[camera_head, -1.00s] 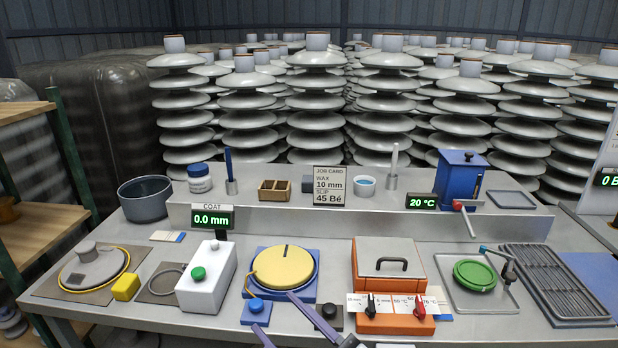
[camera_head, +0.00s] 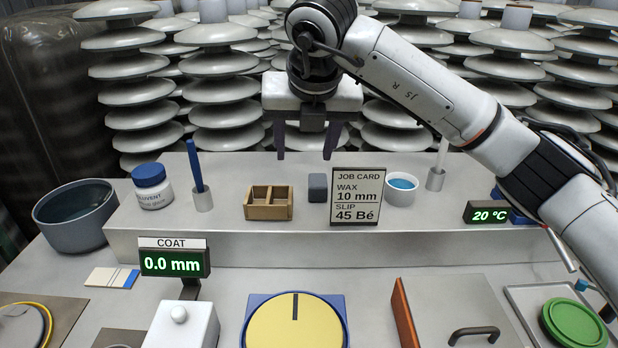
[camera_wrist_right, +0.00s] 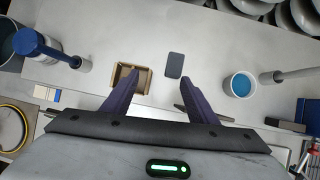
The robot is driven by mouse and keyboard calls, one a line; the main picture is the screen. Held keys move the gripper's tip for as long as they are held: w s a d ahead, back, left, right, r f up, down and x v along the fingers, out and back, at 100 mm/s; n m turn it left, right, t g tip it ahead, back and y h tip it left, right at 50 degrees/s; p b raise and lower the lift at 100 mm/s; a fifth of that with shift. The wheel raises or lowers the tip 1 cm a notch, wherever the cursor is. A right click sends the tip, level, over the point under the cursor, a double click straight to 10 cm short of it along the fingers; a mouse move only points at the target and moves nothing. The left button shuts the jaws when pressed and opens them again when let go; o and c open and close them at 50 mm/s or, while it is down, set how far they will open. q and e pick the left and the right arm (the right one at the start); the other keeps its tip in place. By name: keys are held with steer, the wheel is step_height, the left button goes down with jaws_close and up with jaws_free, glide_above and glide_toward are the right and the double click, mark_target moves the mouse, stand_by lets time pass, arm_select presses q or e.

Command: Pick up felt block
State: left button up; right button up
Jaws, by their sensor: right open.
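The felt block (camera_head: 317,187) is a small dark grey block on the raised back shelf, between the wooden tray and the job card. In the right wrist view the felt block (camera_wrist_right: 174,65) lies just beyond the fingertips, nearly between them. My right gripper (camera_head: 304,156) is open, fingers pointing down, above the shelf near the block. Its purple fingers also show in the wrist view (camera_wrist_right: 160,76), with nothing between them. My left gripper is not in view.
Close around the block are a two-part wooden tray (camera_head: 268,203), the job card (camera_head: 357,196) and a white cup with blue content (camera_head: 401,190). A blue stick stands in a holder (camera_head: 203,199) beside the solvent jar (camera_head: 152,187). Insulator stacks rise behind the shelf.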

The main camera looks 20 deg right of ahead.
mark_target(318, 180)
steer(key=shift+m+h, duration=0.4)
steer(key=shift+h, duration=0.2)
steer(key=w+d+f+b, duration=0.1)
steer(key=f, duration=0.1)
steer(key=w+d+f+b, duration=0.1)
steer(key=f, duration=0.1)
steer(key=w+d+f, duration=0.1)
steer(key=f, duration=0.1)
steer(key=shift+w+f+b, duration=0.1)
steer(key=shift+f+b, duration=0.25)
steer(key=shift+b, duration=0.05)
steer(key=x, duration=0.5)
steer(key=shift+w+d+f, duration=0.15)
steer(key=shift+d+f, duration=0.05)
steer(key=shift+d, duration=0.1)
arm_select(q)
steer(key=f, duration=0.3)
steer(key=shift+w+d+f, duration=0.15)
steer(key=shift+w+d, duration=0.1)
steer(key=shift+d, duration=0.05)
arm_select(e)
steer(key=c, duration=1.1)
